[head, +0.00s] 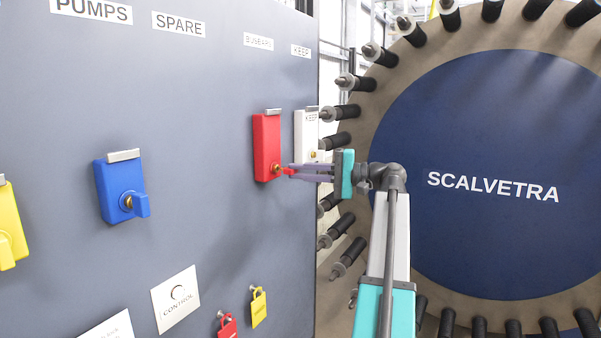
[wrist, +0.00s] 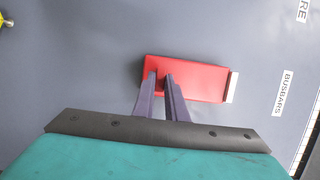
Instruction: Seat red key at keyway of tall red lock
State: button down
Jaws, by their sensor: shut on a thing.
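The tall red lock (head: 267,142) is fixed on the grey panel in the head view, under the BUSBARS label, with a brass keyway (head: 276,168) near its lower end. My gripper (head: 292,171) is shut on the red key (head: 288,172), just right of the keyway. The key's front end is at or very near the brass; I cannot tell whether it is inside.
A white lock (head: 306,130) stands close right of the red lock, beside the panel's edge. A blue lock (head: 120,188) with a blue key and a yellow lock (head: 8,225) are to the left. Red (head: 228,326) and yellow (head: 259,308) padlocks hang below. The SCALVETRA stack (head: 490,180) is at right.

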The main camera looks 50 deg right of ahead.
jog(key=shift+w+a, duration=0.2)
jog(key=shift+w, duration=0.8)
dwell(0.3)
jog(key=c, duration=1.7)
grip_release()
jog(key=shift+s, duration=0.1)
jog(key=b+v, duration=0.2)
jog(key=v, duration=1.1)
jog(key=shift+s+d+b, duration=0.2)
jog(key=shift+s+b, duration=0.1)
jog(key=shift+f, duration=0.1)
